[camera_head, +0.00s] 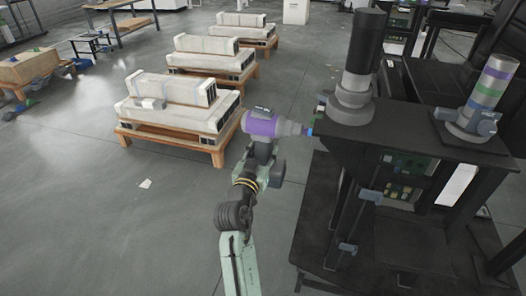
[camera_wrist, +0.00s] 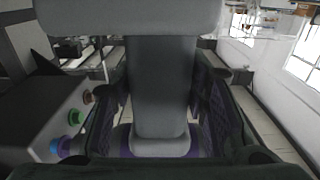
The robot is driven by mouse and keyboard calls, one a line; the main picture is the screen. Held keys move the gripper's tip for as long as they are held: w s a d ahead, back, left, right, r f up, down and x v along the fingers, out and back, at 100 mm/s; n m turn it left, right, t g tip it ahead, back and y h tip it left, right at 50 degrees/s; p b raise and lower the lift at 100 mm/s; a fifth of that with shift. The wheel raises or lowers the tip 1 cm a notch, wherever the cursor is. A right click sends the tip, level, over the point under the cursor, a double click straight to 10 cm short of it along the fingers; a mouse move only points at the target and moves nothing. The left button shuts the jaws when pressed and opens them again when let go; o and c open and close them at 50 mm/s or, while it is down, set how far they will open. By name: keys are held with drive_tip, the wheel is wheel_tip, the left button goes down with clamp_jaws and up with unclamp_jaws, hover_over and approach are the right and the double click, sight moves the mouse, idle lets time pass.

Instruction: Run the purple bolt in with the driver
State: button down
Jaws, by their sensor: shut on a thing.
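The driver (camera_head: 262,125) has a purple and grey body and lies level, its grey nose pointing right at the left side of the black stand. My gripper (camera_head: 262,150) is shut on its handle from below. In the wrist view the driver's grey handle (camera_wrist: 160,90) fills the middle, between the dark fingers of my gripper (camera_wrist: 160,115). A grey block at left in that view carries a brownish bolt (camera_wrist: 88,98), a green bolt (camera_wrist: 73,117) and a blue-purple bolt (camera_wrist: 60,147). I cannot tell whether the driver's tip touches a bolt.
Several pale column units lie on wooden pallets (camera_head: 175,140) at left. The floor between pallets and stand is open.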

drive_tip(key=shift+s+d+r, duration=0.1)
drive_tip(key=shift+s+d, duration=0.1)
drive_tip(key=shift+d, duration=0.5)
drive_tip(key=shift+s+d+r, duration=0.1)
drive_tip(key=shift+s+d, duration=0.1)
drive_tip(key=shift+d, duration=0.45)
idle(2.8)
drive_tip(key=shift+a, duration=0.1)
drive_tip(key=shift+w+a+b, duration=0.25)
drive_tip(key=shift+a+b, duration=0.15)
drive_tip(key=shift+a, duration=0.4)
drive_tip(key=shift+w+a+b, duration=0.3)
drive_tip(key=shift+a+b, duration=0.15)
drive_tip(key=shift+a, duration=0.4)
drive_tip(key=shift+w+a+b, duration=0.25)
drive_tip(key=shift+a+b, duration=0.15)
drive_tip(key=shift+a, duration=0.4)
drive_tip(key=shift+w+a+b, duration=0.3)
drive_tip(key=shift+a+b, duration=0.1)
drive_tip(key=shift+a, duration=0.55)
drive_tip(key=shift+w+a+b, duration=0.3)
drive_tip(key=shift+a+b, duration=0.1)
drive_tip(key=shift+a, duration=0.5)
